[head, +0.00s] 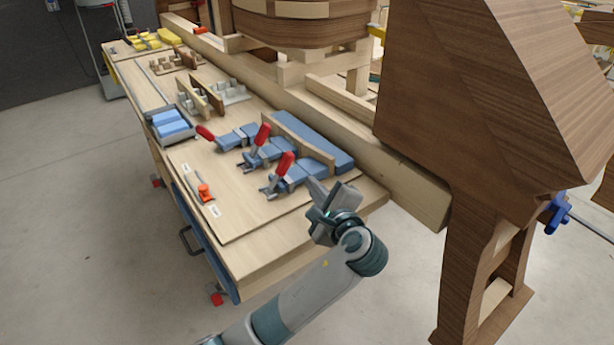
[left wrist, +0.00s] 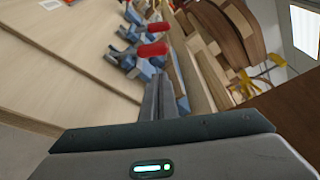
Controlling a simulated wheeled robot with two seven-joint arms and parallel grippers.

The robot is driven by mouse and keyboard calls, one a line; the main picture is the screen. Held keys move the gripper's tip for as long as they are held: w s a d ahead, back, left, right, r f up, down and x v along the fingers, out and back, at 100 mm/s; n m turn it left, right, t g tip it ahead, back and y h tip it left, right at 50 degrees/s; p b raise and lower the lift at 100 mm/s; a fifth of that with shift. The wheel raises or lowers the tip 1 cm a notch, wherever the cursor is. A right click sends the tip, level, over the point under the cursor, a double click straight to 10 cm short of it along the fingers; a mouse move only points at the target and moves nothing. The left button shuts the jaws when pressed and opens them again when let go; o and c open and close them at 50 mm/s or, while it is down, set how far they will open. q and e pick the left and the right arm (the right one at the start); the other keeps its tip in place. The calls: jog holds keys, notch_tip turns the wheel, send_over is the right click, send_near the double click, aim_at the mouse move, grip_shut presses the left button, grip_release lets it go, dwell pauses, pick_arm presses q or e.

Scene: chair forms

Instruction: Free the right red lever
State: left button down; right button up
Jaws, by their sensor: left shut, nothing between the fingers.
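Several toggle clamps with red levers stand in a row on the wooden table. The right red lever (head: 284,163) is raised and leans slightly right; it also shows in the left wrist view (left wrist: 152,50), just beyond the fingertips. The middle red lever (head: 262,136) is raised too, and the left red lever (head: 205,132) lies low. My left gripper (head: 314,186) is shut and empty, just right of and in front of the right lever, by the end of its blue block (head: 294,176). The closed fingers show in the left wrist view (left wrist: 165,88). I cannot tell whether they touch anything. My right gripper is out of view.
A wooden strip (head: 304,141) and a long blue block (head: 314,136) lie behind the clamps. A thick beam (head: 410,184) runs along the table's back edge. A large brown wooden form (head: 470,90) stands close on the right. The front tabletop (head: 250,232) is mostly clear.

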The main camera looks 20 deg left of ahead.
aim_at(282, 170)
pick_arm(q)
jog(key=p+x, duration=0.2)
jog(key=x, duration=0.6)
jog(key=shift+w+a+r+p, duration=0.1)
jog(key=shift+w+a+p, duration=0.1)
jog(key=shift+p, duration=0.2)
jog(key=shift+w+a+f, duration=0.2)
jog(key=shift+w+a, duration=0.15)
jog(key=shift+w, duration=0.1)
jog(key=shift+a, duration=0.1)
